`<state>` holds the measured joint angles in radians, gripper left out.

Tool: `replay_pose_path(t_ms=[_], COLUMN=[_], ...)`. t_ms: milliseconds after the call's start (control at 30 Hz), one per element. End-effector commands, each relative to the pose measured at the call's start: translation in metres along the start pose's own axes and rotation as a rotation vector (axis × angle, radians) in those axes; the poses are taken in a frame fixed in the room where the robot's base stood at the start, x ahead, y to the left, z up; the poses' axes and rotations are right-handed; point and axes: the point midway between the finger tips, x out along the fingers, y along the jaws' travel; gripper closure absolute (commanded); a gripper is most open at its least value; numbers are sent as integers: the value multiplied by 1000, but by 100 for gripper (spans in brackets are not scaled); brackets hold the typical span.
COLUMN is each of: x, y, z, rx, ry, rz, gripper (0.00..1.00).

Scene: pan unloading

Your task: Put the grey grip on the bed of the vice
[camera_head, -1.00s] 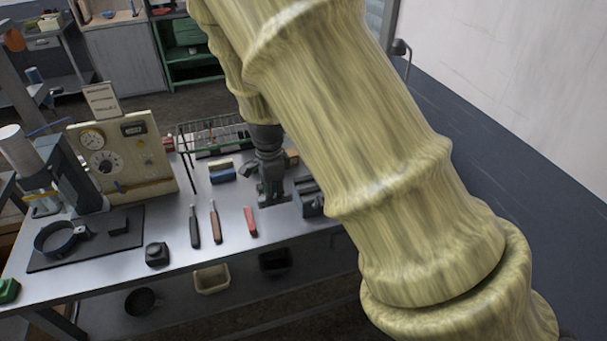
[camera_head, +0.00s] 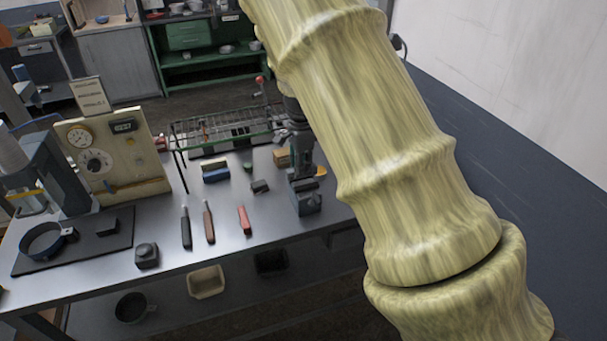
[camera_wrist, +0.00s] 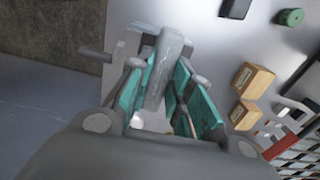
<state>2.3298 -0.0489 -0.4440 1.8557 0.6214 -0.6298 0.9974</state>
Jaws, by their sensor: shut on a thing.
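My gripper (camera_head: 301,168) is over the vice (camera_head: 305,202), near the right end of the workbench in the head view. In the wrist view my gripper (camera_wrist: 160,85) has its teal-padded fingers closed on a long grey piece, which looks like the grey grip (camera_wrist: 168,60). Grey vice parts (camera_wrist: 97,54) show just beyond the fingertips, with a rod sticking out to the left. My arm and gripper hide the held grip and part of the vice in the head view. I cannot tell whether the grip touches the vice bed.
A small dark block (camera_head: 260,187) lies left of the vice. Wooden blocks (camera_wrist: 252,80), a green round piece (camera_wrist: 290,17) and a wire rack (camera_head: 225,130) are nearby. Several handled tools (camera_head: 208,222) lie farther left. The bench's front edge (camera_head: 230,250) is close to the vice.

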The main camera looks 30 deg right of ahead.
Motion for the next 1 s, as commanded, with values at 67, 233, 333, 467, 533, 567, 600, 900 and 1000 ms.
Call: replay_pose_path(t_ms=[67, 233, 333, 467, 533, 567, 600, 900, 1000], x=[1, 15, 26, 36, 37, 37, 37, 38, 39], y=[-2, -6, -6, -6, -6, -6, -6, -5, -6], z=[-4, -11, -11, -11, -10, -10, -10, -10, -10], rx=[1, 1, 1, 1, 1, 1, 1, 1, 1], ry=[0, 1, 1, 1, 1, 1, 1, 0, 0], rz=[0, 1, 1, 0, 0, 0, 0, 0, 0], gripper=[100, 100, 100, 100, 100, 100, 100, 100, 70])
